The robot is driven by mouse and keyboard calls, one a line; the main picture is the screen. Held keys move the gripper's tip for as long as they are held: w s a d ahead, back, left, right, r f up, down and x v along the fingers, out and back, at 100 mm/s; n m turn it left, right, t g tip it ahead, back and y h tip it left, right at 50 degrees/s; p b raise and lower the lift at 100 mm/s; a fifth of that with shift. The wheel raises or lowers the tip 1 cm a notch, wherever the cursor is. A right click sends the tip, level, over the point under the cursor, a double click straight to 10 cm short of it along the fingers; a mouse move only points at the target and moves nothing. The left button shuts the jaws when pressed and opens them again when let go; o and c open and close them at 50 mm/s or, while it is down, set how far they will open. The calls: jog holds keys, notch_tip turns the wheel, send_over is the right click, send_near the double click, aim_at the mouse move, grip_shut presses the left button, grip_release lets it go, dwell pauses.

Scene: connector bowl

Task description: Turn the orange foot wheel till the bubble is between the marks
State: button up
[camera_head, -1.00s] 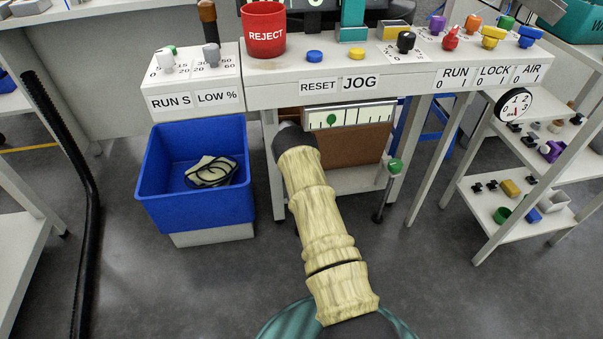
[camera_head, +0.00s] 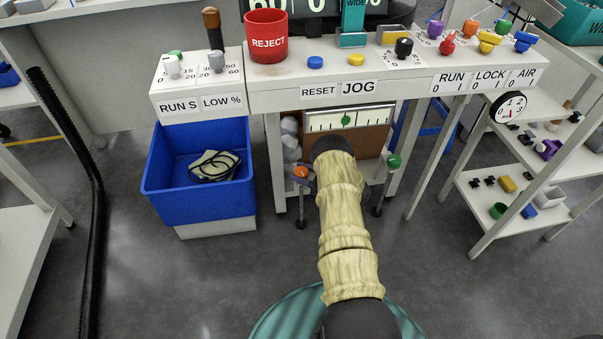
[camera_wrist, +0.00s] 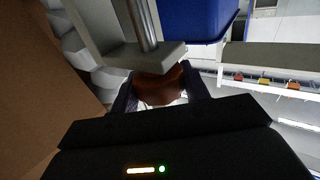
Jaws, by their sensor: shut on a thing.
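The orange foot wheel (camera_head: 300,174) sits on a short post at the left front of the bench frame. In the wrist view the wheel (camera_wrist: 160,86) looks dark orange-brown, under a grey plate and post. My gripper (camera_wrist: 158,92) is shut on it, one dark finger on each side. In the head view my arm hides most of the gripper. The level gauge (camera_head: 372,117) is a white scale with dark marks under the bench. Its green bubble (camera_head: 345,120) shows near the middle of the scale; I cannot tell exactly how it lies against the marks.
A green foot wheel (camera_head: 393,161) stands on its own post to the right. A blue bin (camera_head: 165,205) with a cable inside stands left of the orange wheel. The bench (camera_head: 270,90) overhangs the gauge. A shelf rack (camera_head: 470,205) stands right. Floor in front is open.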

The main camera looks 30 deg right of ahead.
aim_at(301, 171)
jog(key=n+g+y+b, duration=0.2)
jog(key=n+g, duration=0.1)
jog(key=n+g+y+b, duration=0.1)
jog(key=g+y, duration=0.1)
jog(key=shift+d+f, duration=0.15)
jog(key=shift+f, duration=0.1)
jog(key=shift+r+n+g+y+b, duration=0.15)
jog(key=shift+n+g+y+b, duration=0.65)
jog(key=shift+n+g+b, duration=0.8)
jog(key=shift+g, duration=0.3)
jog(key=shift+r, duration=0.1)
jog(key=o, duration=1)
jog(key=shift+r, duration=0.1)
notch_tip(301, 171, up, 10)
jog(key=p, duration=0.6)
